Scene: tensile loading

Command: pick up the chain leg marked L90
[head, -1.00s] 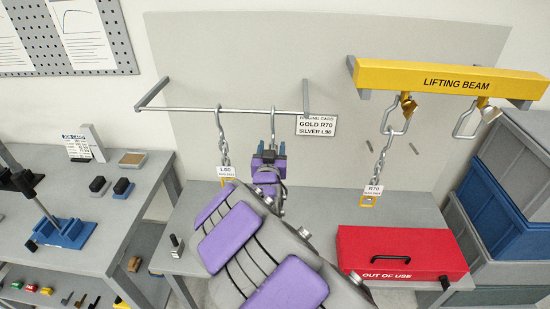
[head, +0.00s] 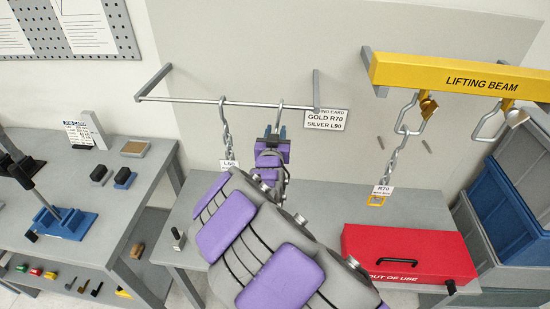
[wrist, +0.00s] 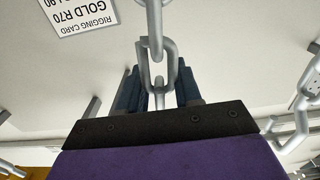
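A silver chain leg hangs by its hook (head: 281,104) from the rack rail. In the wrist view its chain link (wrist: 157,62) lies between the two blue fingers, which appear to press on both sides. My gripper (head: 275,132) appears shut on this chain; it also shows in the wrist view (wrist: 158,88). The tag of this chain is hidden behind my gripper and arm, so I cannot read its mark. Left of it, another chain leg (head: 226,130) hangs on the rail with a tag (head: 230,164) that looks like L60.
A rigging card (head: 325,120) reads gold R70, silver L90. A yellow lifting beam (head: 460,75) at right carries a chain tagged R70 (head: 383,190) and an empty-looking link (head: 488,122). A red out-of-use box (head: 405,245) stands on the bench. Bins (head: 500,210) stand at right.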

